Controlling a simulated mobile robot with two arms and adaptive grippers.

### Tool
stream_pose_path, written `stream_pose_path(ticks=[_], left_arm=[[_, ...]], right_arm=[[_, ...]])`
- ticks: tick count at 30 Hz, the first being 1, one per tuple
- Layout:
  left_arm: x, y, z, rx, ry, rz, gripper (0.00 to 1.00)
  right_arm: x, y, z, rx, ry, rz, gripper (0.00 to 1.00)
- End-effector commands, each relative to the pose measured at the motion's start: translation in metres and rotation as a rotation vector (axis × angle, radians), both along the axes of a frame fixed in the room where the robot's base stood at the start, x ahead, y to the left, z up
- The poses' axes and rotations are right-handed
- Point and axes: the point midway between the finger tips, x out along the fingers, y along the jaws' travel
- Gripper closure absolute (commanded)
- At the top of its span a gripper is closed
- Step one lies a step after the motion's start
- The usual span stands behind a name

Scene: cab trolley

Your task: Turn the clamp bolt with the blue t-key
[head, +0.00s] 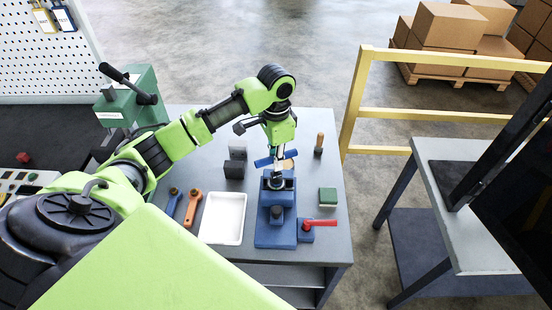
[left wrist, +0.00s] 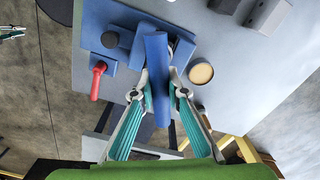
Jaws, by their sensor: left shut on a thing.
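The blue t-key (head: 263,162) is over the upper end of the blue clamp (head: 276,238) on the grey table. My left gripper (head: 279,163) points down and is shut on the key's blue crossbar. In the left wrist view the crossbar (left wrist: 156,75) lies between the teal fingers of my left gripper (left wrist: 158,98). The blue clamp (left wrist: 95,22) shows behind it. The key's lower end and the bolt are hidden or too small to tell whether they are engaged. My right gripper is not in view.
A red lever (head: 320,223) is at the clamp's right, near a green block (head: 327,196). A white tray (head: 223,217) and two tools, blue (head: 174,203) and orange (head: 193,209), lie left. A wooden-handled tool (head: 319,144) and dark blocks (head: 235,160) are behind.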

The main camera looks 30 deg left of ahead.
Motion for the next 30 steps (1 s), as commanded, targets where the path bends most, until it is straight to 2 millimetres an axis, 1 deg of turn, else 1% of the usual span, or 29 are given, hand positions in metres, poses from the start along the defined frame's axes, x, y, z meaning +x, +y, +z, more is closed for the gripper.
stream_pose_path(ticks=[2,4,9,12,15,24,26,30], left_arm=[[0.0005,0.0002,0.0008,0.0,-0.001,-0.023,1.0],[0.0006,0.0007,0.001,0.001,-0.002,-0.085,1.0],[0.0011,0.0006,0.0013,0.0,-0.003,-0.308,1.0],[0.0007,0.0004,0.0008,0.001,-0.002,-0.403,1.0],[0.0005,0.0005,0.0006,0.0,-0.001,-0.446,1.0],[0.0006,0.0004,0.0007,0.0,-0.002,-0.458,1.0],[0.0007,0.0007,0.0009,0.001,-0.002,-0.493,1.0],[0.0011,0.0011,0.0012,0.002,-0.003,-0.667,1.0]], right_arm=[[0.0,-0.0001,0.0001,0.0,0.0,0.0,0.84],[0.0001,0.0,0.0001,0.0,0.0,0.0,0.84],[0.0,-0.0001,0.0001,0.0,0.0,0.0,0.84],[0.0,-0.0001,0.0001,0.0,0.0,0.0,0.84],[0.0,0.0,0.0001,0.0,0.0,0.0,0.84],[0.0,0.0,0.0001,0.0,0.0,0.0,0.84],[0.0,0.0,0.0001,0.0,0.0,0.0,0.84],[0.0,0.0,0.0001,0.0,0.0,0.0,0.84]])
